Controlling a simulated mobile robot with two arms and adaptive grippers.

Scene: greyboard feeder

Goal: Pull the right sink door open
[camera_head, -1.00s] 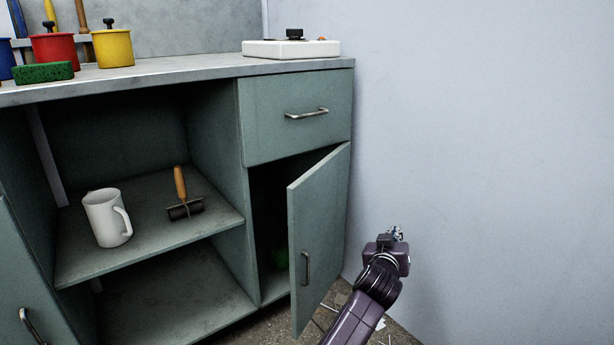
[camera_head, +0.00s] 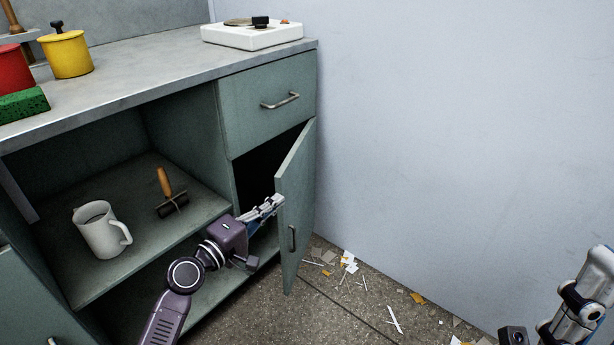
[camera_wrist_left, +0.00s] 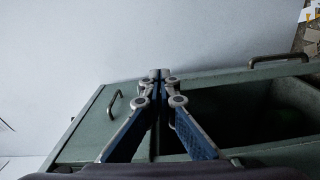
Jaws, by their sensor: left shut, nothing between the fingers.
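The right sink door (camera_head: 297,215) is the grey-green door under the drawer. It stands partly open, swung out from the cabinet, with a metal handle (camera_head: 292,238) on its outer face. My left gripper (camera_head: 277,203) is shut and empty. It is at the opening, on the inner side of the door, with its fingertips close to the door's inner face; I cannot tell if they touch. In the left wrist view the shut fingers (camera_wrist_left: 159,76) lie in front of the cabinet front. My right gripper (camera_head: 588,290) is partly in view at the lower right, away from the door.
The drawer (camera_head: 270,105) above is shut, its handle (camera_head: 280,100) sticking out. A white mug (camera_head: 100,232) and a roller (camera_head: 170,195) are on the open shelf. Paper scraps (camera_head: 348,262) litter the floor by the wall (camera_head: 450,130).

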